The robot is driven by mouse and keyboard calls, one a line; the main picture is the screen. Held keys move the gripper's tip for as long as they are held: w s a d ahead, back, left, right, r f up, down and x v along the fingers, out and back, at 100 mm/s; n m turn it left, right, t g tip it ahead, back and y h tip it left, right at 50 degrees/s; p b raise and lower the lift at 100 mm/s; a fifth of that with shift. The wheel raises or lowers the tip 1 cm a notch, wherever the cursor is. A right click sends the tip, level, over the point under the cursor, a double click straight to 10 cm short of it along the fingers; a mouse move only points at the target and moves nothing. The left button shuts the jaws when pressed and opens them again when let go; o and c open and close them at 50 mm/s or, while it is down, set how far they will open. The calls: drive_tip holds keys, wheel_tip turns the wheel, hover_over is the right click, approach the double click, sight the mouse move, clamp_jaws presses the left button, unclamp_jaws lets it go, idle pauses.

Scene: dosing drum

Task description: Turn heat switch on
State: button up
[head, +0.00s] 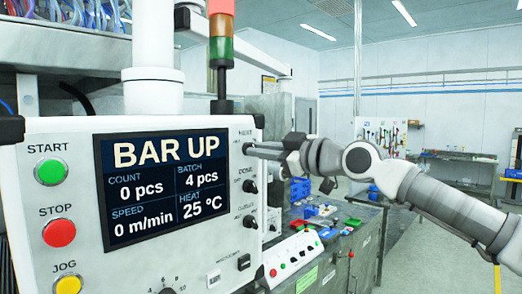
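The white control panel (110,262) fills the left side of the head view. Its dark display (168,190) reads BAR UP, with HEAT at 25 °C. A column of black rotary switches runs down its right edge. The DOSE switch (250,187) shows just below.
Green START (51,171), red STOP (59,233) and yellow JOG (68,285) buttons line the panel's left edge. A third switch (250,222) sits below DOSE. A signal tower (221,50) stands behind the panel. A smaller button box (291,262) is at lower right. Open floor lies farther right.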

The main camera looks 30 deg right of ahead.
drive_tip(key=shift+f+m+b, duration=0.15)
drive_tip(key=shift+m+b, duration=0.15)
drive_tip(key=shift+b, duration=0.2)
clamp_jaws()
drive_tip(key=shift+d+m+b, duration=0.15)
drive_tip(key=shift+m+b, duration=3.25)
drive_tip(key=shift+m, duration=2.2)
drive_tip(key=o, duration=0.7)
unclamp_jaws()
